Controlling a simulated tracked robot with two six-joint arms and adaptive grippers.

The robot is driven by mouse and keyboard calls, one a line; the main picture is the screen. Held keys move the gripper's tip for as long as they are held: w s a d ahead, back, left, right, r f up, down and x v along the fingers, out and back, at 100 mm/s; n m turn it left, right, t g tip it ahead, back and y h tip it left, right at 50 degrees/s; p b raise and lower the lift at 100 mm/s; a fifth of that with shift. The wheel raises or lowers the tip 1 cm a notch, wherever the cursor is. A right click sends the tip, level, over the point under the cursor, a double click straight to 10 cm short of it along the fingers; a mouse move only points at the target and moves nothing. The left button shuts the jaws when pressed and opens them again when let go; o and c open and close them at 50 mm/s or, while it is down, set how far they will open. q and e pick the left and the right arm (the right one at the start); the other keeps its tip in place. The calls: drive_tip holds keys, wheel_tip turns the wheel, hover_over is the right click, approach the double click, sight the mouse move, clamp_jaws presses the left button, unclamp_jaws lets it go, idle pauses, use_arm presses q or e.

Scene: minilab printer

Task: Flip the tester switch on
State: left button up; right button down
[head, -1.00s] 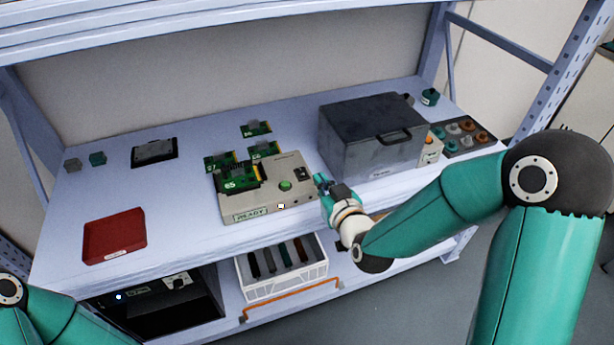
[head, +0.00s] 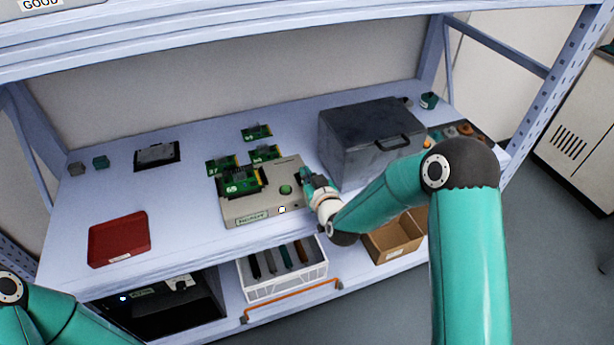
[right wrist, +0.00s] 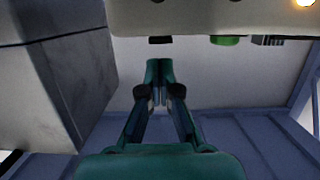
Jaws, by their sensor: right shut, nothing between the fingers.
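The tester (head: 262,208) is a beige box on the shelf with a green button (head: 285,189), a label strip at its front and a green circuit board (head: 240,181) on top. In the right wrist view, the tester's body (right wrist: 215,15) spans the top, with the green button (right wrist: 225,40) and a dark piece that looks like the switch (right wrist: 160,40). My right gripper (head: 306,180) is shut and empty at the tester's right end, hiding most of the switch area. Its fingertips (right wrist: 160,62) point at the dark piece; contact and the switch's position cannot be told. My left gripper is out of view.
A dark grey lidded box (head: 365,145) stands close to the right of my right gripper. Several green boards (head: 257,133) lie behind the tester. A red tray (head: 118,238) is at the left, and a white rack (head: 285,272) and cardboard box (head: 395,238) are below.

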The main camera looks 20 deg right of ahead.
drive_tip(key=shift+f, duration=0.7)
drive_tip(key=shift+f+b, duration=0.5)
drive_tip(key=shift+b, duration=0.65)
drive_tip(key=shift+r+t, duration=0.2)
drive_tip(key=shift+t, duration=0.1)
drive_tip(key=shift+s, duration=0.1)
drive_tip(key=shift+r, duration=0.35)
drive_tip(key=r, duration=0.1)
drive_tip(key=r+p, duration=0.1)
drive_tip(key=r, duration=0.2)
drive_tip(key=shift+s, duration=0.25)
drive_tip(key=s+b, duration=0.2)
drive_tip(key=s, duration=0.8)
drive_tip(key=shift+d, duration=0.25)
drive_tip(key=shift+r, duration=0.1)
